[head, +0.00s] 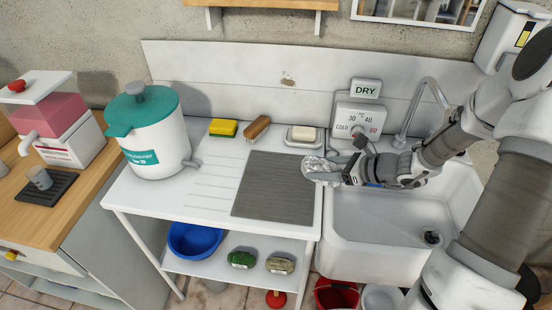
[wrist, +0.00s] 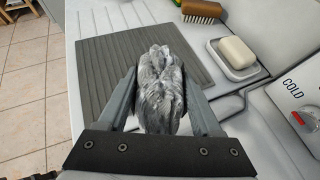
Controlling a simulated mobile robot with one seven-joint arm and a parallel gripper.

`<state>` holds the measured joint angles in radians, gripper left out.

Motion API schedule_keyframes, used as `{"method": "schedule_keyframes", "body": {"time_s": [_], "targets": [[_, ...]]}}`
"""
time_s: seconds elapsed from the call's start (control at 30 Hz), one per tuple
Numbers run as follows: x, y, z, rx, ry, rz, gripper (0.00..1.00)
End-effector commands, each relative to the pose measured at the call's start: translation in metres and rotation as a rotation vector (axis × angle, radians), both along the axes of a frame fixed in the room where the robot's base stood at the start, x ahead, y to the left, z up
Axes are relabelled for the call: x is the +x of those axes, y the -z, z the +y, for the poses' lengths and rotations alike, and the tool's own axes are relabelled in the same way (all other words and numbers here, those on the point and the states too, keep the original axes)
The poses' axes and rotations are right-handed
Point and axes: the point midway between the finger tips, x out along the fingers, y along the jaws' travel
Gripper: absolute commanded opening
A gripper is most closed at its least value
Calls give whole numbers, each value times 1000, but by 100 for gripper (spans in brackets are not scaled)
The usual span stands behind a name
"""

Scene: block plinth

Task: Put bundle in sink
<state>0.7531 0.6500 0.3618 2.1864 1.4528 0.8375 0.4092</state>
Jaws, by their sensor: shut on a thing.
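The bundle (wrist: 161,88) is a crumpled, silvery-grey clump. In the wrist view it sits between the two fingers of my gripper (wrist: 160,100), which is shut on it. In the head view the bundle (head: 320,166) shows at the tip of my gripper (head: 325,173), by the right end of the counter and the left rim of the sink. The sink (head: 375,225) is a white basin at the right with a dark drain. My arm reaches over it from the right. The bundle's underside is hidden, so I cannot tell its height above the surface.
A grey ribbed mat (head: 272,188) lies on the counter left of the sink. A soap dish (head: 300,141), a brush (head: 257,128) and a yellow sponge (head: 223,127) stand behind it. A tap (head: 410,110) rises behind the sink. A white pot (head: 155,140) stands at left.

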Motion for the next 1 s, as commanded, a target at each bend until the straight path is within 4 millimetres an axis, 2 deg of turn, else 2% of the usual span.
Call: {"method": "schedule_keyframes", "body": {"time_s": [0.17,0.5,0.63,0.77,1.0], "targets": [[1,-7,-4,-20,-4,1,0],[-5,-51,-7,-6,2,-4,0],[-8,-60,-5,3,3,-6,0],[-5,-55,7,9,0,-3,0],[12,-21,59,8,-2,-2,0]]}}
